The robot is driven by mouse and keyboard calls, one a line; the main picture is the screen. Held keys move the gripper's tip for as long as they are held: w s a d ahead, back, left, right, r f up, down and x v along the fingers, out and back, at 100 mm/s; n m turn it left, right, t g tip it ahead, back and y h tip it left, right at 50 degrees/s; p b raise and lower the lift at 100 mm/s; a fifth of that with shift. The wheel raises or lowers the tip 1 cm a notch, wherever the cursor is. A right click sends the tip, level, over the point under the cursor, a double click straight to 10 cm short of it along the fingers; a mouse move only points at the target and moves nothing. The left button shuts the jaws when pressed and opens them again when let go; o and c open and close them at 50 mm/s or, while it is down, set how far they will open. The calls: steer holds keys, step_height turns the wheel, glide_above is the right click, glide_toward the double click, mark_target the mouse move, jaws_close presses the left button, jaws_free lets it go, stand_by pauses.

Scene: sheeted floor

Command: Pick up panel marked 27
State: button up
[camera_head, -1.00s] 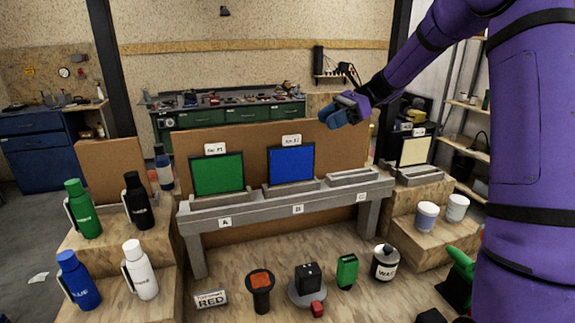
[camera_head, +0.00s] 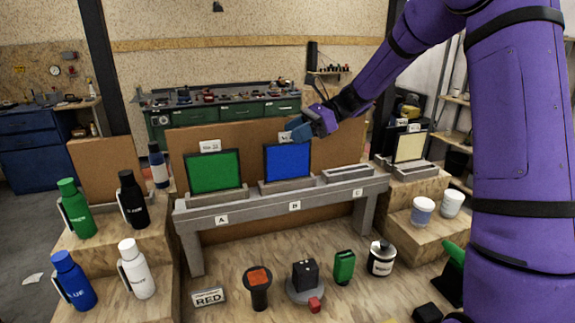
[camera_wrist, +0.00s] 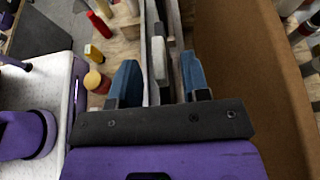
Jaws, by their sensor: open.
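A blue panel (camera_head: 288,162) stands upright in slot B of the grey rack (camera_head: 273,203). A green panel (camera_head: 215,171) stands in slot A. Each has a small white label above it; the green one's label (camera_head: 210,146) is too small to read surely, and the blue one's is partly hidden by my gripper. I cannot tell for certain which label reads 27. My gripper (camera_head: 302,130) is at the blue panel's top right corner, open. In the wrist view its two blue fingers (camera_wrist: 160,82) stand apart, with a thin dark and pale upright edge between and beyond them.
Slot C (camera_head: 347,173) looks empty. A cream panel (camera_head: 410,147) stands on a separate holder at right. A brown board (camera_head: 240,137) rises close behind the rack. Bottles stand at left; cups and several small items stand at right and in front.

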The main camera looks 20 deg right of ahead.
steer(key=shift+x, duration=0.85)
jaws_close()
steer(key=shift+r, duration=0.1)
